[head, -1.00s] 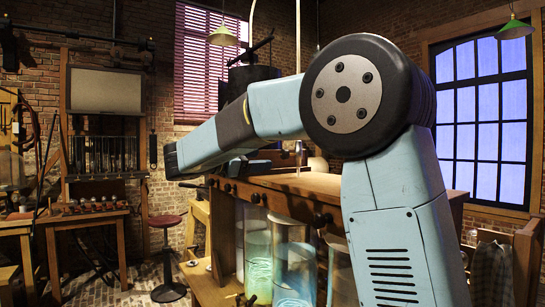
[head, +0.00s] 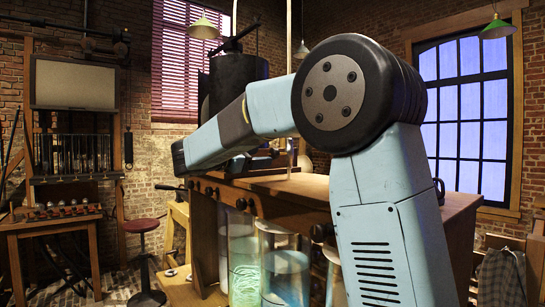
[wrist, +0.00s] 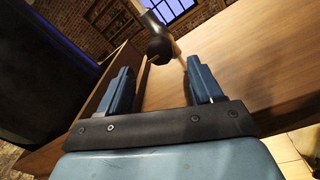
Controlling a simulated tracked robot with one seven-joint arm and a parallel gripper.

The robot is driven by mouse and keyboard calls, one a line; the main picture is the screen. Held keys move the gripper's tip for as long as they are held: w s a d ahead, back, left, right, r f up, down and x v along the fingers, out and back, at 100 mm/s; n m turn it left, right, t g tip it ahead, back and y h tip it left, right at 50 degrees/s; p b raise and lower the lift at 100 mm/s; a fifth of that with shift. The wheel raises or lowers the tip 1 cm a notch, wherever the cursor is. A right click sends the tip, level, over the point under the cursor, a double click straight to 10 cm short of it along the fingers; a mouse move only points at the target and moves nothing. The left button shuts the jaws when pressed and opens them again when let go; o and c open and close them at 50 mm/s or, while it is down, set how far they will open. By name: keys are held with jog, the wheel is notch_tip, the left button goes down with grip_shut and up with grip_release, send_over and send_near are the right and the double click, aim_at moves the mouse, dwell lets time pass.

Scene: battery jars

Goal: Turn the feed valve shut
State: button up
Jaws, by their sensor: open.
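My gripper (wrist: 159,65) is open in the wrist view, its two blue fingers apart over the wooden bench top (wrist: 245,60). A dark rounded fitting on a stem (wrist: 159,47) stands beyond the fingertips, with thin pale rods beside it; nothing is seen between the fingers' inner faces. I cannot tell whether this fitting is the feed valve. In the head view, a tall black vessel (head: 228,88) with a lever (head: 237,38) on top stands behind my forearm. No valve handle can be named there with certainty, and my gripper's fingers are hidden.
The bench (head: 455,203) has dark knobs along its front edge. Glass jars (head: 285,278) with glowing liquid stand beneath it. The black vessel also shows close at the left of the wrist view (wrist: 45,70).

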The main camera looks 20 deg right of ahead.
aim_at(271, 155)
jog(key=x, duration=0.6)
jog(key=shift+w+d, duration=0.15)
jog(key=shift+d, duration=0.25)
